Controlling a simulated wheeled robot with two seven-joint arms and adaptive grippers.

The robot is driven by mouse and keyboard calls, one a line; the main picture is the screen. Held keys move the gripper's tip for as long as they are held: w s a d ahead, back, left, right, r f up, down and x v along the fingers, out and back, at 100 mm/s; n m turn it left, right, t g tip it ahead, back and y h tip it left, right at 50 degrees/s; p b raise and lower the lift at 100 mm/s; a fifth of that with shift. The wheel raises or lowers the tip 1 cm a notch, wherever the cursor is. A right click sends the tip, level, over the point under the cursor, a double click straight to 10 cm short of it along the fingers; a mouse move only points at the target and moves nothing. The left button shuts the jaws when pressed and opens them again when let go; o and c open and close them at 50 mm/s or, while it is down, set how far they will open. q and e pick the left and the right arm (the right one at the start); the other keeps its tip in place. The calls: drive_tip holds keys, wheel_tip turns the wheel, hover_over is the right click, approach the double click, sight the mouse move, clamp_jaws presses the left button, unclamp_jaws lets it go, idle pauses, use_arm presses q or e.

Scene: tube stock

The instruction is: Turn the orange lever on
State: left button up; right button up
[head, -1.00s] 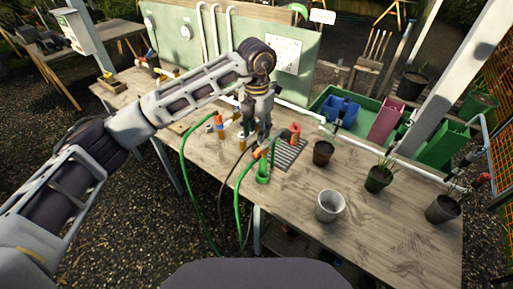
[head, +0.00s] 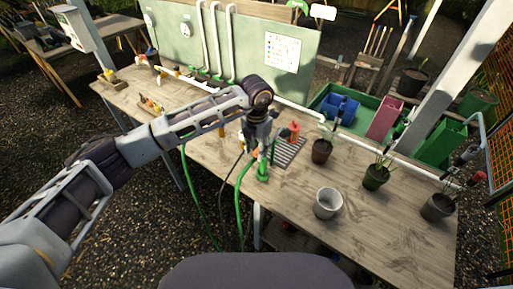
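My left arm reaches in from the left, and my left gripper (head: 259,146) points down over the hose fittings on the wooden bench (head: 350,215). Small orange parts (head: 254,155) show right beside its fingertips, partly covered by the gripper. I cannot tell for sure which of them is the orange lever, which way it points, or whether the fingers touch it. The finger gap is too small and dark to read. A green fitting (head: 262,173) with a green hose (head: 238,205) stands just below the gripper. My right gripper is not in view.
A red-orange piece (head: 293,130) stands by a dark slotted grate (head: 289,152) right of the gripper. A brown pot (head: 321,151), a pale pot (head: 328,204) and potted plants (head: 376,178) stand further right. A green panel with white pipes (head: 245,45) rises behind. The bench's front right is clear.

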use_arm(q)
clamp_jaws()
